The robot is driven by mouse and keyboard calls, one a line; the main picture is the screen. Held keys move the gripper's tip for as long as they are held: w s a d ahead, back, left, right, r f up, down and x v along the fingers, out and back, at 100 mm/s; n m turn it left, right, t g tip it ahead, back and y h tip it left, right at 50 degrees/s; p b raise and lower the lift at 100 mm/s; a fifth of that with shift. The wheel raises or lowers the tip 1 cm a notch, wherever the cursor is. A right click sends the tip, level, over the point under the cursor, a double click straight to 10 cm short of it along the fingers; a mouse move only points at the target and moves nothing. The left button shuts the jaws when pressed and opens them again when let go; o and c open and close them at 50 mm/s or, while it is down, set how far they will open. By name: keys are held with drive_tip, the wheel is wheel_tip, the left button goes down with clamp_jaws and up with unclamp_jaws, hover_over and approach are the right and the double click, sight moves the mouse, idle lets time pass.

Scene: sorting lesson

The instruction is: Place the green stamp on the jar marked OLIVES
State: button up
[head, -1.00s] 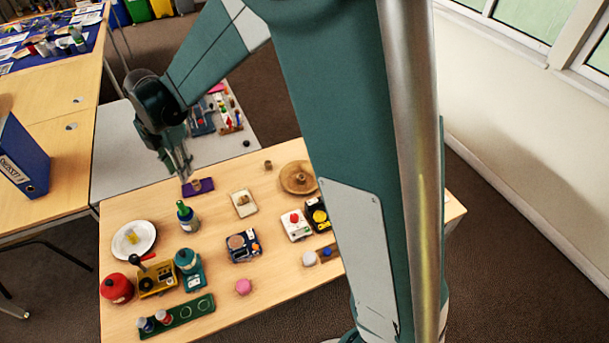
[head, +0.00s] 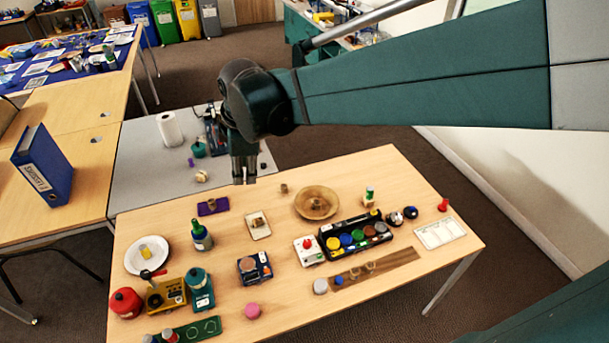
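No lettering reading OLIVES can be made out in the head view, so I cannot tell which jar is which. My gripper (head: 244,181) points down above the table's back edge, apart from these things. Its finger opening is too small to read.
A wooden bowl (head: 317,203), a paint set (head: 355,238), a purple pad (head: 212,206) and a white plate (head: 147,256) are on the table (head: 421,283). A grey table behind holds a paper roll (head: 169,129). The table's right front is mostly clear.

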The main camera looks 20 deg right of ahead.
drive_tip(key=s+d+m+t, duration=0.2)
drive_tip(key=s+d+m, duration=0.5)
drive_tip(key=s, duration=0.3)
drive_tip(key=s+d+r+m+t, duration=0.1)
drive_tip(key=s+d+m, duration=0.6)
drive_tip(key=s+m, duration=0.2)
drive_tip(key=shift+s+r+t+h, duration=0.15)
drive_tip(key=shift+s+t+h, duration=0.2)
drive_tip(key=shift+t+h, duration=0.05)
drive_tip(key=shift+d, duration=0.1)
drive_tip(key=shift+f+b, duration=1.6)
